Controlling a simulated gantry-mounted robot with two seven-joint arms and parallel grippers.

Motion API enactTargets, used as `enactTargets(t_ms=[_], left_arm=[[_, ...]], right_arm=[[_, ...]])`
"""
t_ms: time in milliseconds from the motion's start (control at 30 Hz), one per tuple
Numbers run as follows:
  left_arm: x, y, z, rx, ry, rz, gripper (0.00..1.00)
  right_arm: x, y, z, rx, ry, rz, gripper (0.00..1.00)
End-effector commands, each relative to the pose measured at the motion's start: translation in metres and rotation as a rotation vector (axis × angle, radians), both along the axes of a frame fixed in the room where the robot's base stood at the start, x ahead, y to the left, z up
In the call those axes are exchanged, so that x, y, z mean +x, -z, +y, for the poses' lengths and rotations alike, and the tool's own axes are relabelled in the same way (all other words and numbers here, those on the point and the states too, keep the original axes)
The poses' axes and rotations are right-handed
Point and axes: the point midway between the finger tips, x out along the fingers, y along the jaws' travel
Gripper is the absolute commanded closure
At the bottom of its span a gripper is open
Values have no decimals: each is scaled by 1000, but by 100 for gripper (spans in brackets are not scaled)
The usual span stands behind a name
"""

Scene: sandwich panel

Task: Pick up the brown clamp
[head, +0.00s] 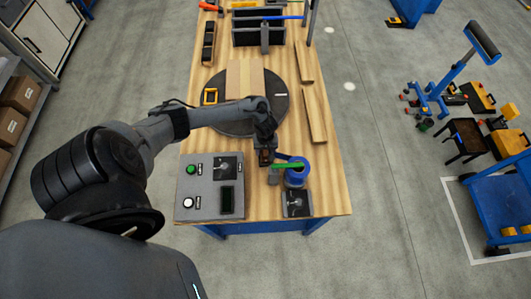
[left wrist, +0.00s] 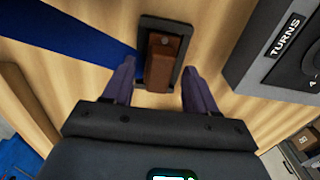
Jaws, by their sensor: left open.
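The brown clamp (left wrist: 158,66) is a small brown block with a round pin, set on a dark rectangular frame on the wooden table (head: 325,185). In the left wrist view it lies just beyond and between the two purple fingers of my left gripper (left wrist: 160,82). The fingers stand open on either side, and I cannot tell whether they touch it. In the head view my left gripper (head: 266,156) points down over the table and hides most of the clamp. My right gripper is not in view.
A grey control panel (head: 184,200) with buttons sits left of the gripper. A blue roll (head: 296,177) with a green piece (head: 288,165) is close on the right. Behind lie a dark round turntable (head: 225,122) with light boards, loose wooden strips and a black bin (head: 245,38).

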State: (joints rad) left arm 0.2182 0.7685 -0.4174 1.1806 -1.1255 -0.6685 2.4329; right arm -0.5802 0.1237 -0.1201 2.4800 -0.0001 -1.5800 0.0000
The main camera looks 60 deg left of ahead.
Motion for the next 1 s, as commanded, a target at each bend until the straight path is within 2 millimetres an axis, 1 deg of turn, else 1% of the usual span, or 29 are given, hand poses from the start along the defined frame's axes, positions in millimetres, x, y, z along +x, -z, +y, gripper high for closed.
enactTargets(t_ms=[33, 100, 333, 367, 700, 733, 1000], left_arm=[[0, 5, 0, 1, -1, 0, 43], [0, 8, 1, 2, 0, -1, 43], [0, 8, 1, 2, 1, -1, 43], [0, 8, 1, 2, 1, -1, 44], [0, 9, 0, 2, 0, -1, 96], [0, 9, 0, 2, 0, -1, 100], [-1, 9, 1, 2, 0, 0, 100]], right_arm=[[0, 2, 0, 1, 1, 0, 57], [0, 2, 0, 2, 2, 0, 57], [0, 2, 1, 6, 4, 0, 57], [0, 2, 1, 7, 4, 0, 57], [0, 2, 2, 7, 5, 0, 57], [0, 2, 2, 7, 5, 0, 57], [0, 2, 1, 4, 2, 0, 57]])
